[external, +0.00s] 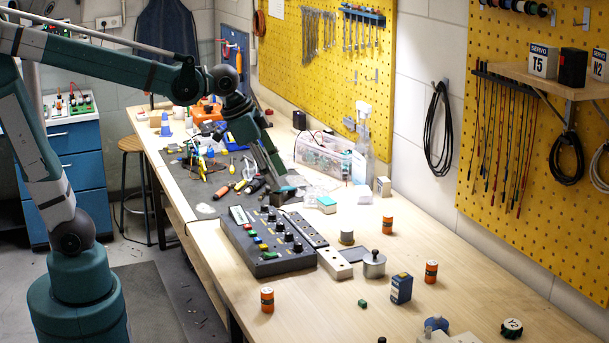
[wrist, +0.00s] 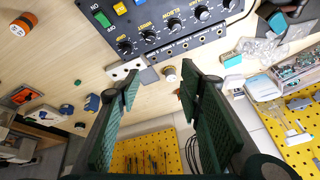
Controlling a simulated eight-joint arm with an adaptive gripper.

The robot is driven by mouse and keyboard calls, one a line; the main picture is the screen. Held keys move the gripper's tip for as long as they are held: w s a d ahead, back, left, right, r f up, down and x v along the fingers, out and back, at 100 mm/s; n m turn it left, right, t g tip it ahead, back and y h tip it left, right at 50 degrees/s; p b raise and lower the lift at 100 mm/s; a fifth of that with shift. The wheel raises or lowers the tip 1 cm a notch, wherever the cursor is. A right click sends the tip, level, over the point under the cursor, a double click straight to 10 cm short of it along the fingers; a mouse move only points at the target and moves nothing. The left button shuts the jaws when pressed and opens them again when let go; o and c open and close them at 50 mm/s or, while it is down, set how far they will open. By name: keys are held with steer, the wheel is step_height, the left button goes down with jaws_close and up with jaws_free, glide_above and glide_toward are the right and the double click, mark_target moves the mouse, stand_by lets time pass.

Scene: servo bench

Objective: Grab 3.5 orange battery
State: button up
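Three orange cylinders with dark bands, which look like batteries, stand on the bench in the external view: one at the front left (external: 267,299), one at the right (external: 431,272) and one farther back (external: 387,225). Their labels are too small to read, so I cannot tell which is 3.5. One orange battery (wrist: 23,24) shows at the upper left of the wrist view. My gripper (external: 282,194) is over the far side of the control box, away from all three. In the wrist view my gripper (wrist: 160,82) is open, with nothing between its fingers.
A dark control box (external: 268,240) with knobs lies between my gripper and the front left battery. A metal weight (external: 374,264), a blue box (external: 401,288) and a tan-topped cylinder (external: 347,238) stand near the batteries. The front bench has free room.

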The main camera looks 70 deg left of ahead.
steer(key=w+d+r+m+g+p, duration=0.1)
steer(key=w+d+r+m+p, duration=0.2)
steer(key=w+d, duration=0.6)
steer(key=m+g+p, duration=0.4)
steer(key=m+p, duration=0.5)
steer(key=p, duration=0.1)
glide_above(433, 263)
steer(key=shift+y, duration=0.3)
steer(key=f, duration=1)
steer(key=a+f, duration=0.1)
steer(key=f, duration=0.4)
steer(key=shift+s, duration=0.25)
steer(key=shift+w+d+f, duration=0.1)
steer(key=shift+d+f, duration=0.35)
steer(key=shift+f, duration=0.05)
steer(key=shift+f, duration=1.3)
steer(key=shift+w+f+p, duration=0.15)
steer(key=shift+f+p, duration=0.25)
steer(key=shift+f, duration=2.2)
